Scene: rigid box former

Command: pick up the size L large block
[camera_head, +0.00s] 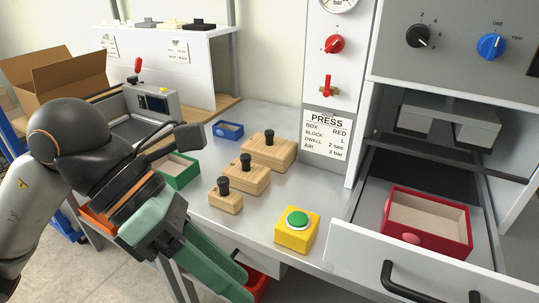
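The large wooden block (283,154) stands at the back of three wooden blocks on the grey table, with a black knob on top. The medium block (254,184) and small block (228,205) stand in front of it, towards the left. My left gripper (155,228) is at the left, over the table's front left edge, in front of and apart from the blocks. My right gripper is not in view.
A green box (183,177) and a blue box (228,130) sit left of the blocks. A yellow housing with a green button (297,229) stands at the front. At right, a red box (455,246) sits in an open drawer (365,257). A sign (326,134) reads block L.

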